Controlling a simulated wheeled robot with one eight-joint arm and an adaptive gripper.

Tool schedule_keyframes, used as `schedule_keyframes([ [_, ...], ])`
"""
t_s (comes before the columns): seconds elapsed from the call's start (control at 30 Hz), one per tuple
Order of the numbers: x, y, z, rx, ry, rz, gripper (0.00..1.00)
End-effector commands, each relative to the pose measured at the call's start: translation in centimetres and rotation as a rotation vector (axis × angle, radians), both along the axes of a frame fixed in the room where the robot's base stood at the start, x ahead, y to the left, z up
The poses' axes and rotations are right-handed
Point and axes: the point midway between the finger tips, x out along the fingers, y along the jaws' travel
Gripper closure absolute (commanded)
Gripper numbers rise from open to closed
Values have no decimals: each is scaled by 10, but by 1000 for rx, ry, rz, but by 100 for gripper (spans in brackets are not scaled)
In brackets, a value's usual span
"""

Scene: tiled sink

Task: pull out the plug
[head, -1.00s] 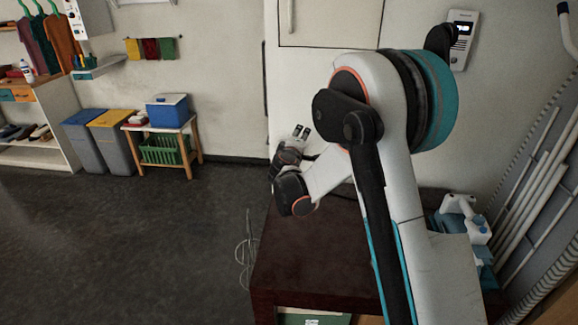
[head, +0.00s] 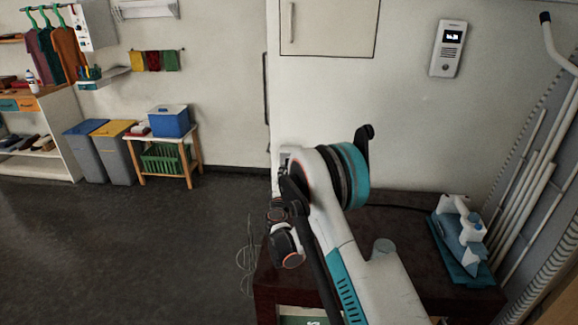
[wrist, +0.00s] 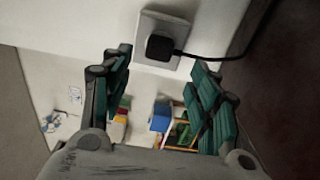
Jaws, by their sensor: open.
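The black plug (wrist: 160,48) sits in a white wall socket (wrist: 148,20) at the top middle of the wrist view. Its black cord (wrist: 215,57) runs off to the right. My gripper (wrist: 161,58) is open, with its green-padded fingers on the left and right of the picture. The plug shows between and beyond the fingertips, and I see no contact. In the head view the socket (head: 286,153) shows in part on the wall beside my arm. There my arm hides the plug and most of the gripper.
A dark brown table (head: 262,290) stands below my arm against the wall. A blue-and-white appliance (head: 460,235) sits at its right end. Pipes (head: 520,190) lean at the right. Bins (head: 100,150) and a small bench (head: 165,135) stand at the left.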

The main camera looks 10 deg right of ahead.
Motion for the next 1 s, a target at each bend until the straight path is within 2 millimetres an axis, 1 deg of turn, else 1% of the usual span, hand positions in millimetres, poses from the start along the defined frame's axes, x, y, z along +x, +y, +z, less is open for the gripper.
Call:
schedule_keyframes([
  [0.17, 1, -1, 0, 1, 0, 0, 45],
  [0.27, 6, -2, 0, 1, 0, -1, 45],
  [0.37, 15, -5, 0, 1, 1, -2, 45],
  [0.8, 69, -23, 0, 1, 1, -1, 45],
  [1.0, 82, -27, 0, 1, 1, -1, 45],
])
